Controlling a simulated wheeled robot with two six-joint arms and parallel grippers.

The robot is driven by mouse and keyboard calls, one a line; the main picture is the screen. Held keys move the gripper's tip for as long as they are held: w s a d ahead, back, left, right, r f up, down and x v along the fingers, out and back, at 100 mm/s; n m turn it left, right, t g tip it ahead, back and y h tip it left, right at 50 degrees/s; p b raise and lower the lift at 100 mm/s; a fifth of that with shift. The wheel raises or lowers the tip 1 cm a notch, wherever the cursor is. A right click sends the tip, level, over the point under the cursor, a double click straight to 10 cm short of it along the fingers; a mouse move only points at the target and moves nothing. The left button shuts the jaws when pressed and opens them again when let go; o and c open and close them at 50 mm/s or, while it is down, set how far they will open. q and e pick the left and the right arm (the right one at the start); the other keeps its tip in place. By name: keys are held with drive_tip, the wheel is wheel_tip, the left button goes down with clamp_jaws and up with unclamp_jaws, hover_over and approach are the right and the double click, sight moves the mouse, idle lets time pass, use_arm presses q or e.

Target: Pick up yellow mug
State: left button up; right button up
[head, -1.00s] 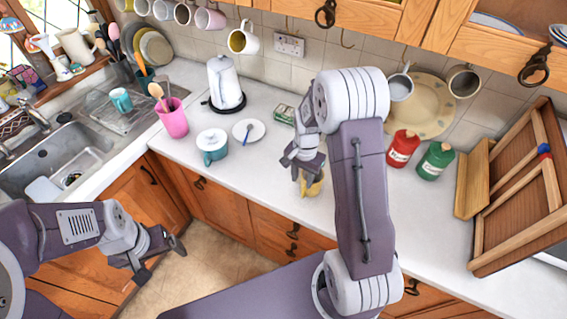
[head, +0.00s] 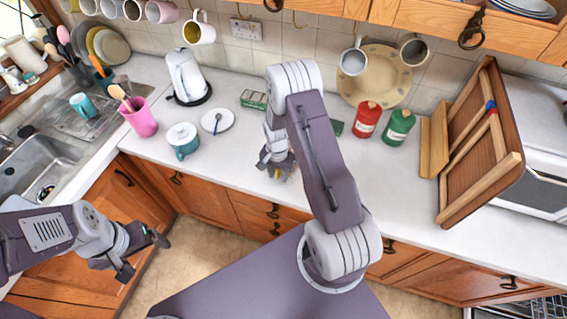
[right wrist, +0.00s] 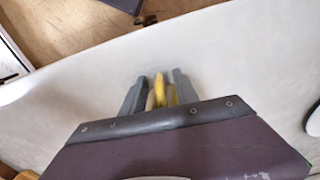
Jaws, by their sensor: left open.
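The yellow mug (right wrist: 159,90) is mostly hidden by my right gripper; in the right wrist view a yellow part, which looks like a handle, shows between the two fingers. In the head view only a small patch of yellow shows low at the gripper, over the counter near its front edge. My right gripper (head: 277,168) points down at the mug, and its fingers (right wrist: 159,93) stand on either side of it. I cannot tell whether they press on it. My left gripper (head: 143,256) is open and empty, in front of the lower cupboards, away from the mug.
A wooden rack (head: 483,145) leans at the right. Mugs hang above.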

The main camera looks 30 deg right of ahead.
drive_tip(key=shift+w+a, duration=0.1)
drive_tip(key=shift+w, duration=0.05)
drive_tip(key=shift+c, duration=1.2)
clamp_jaws()
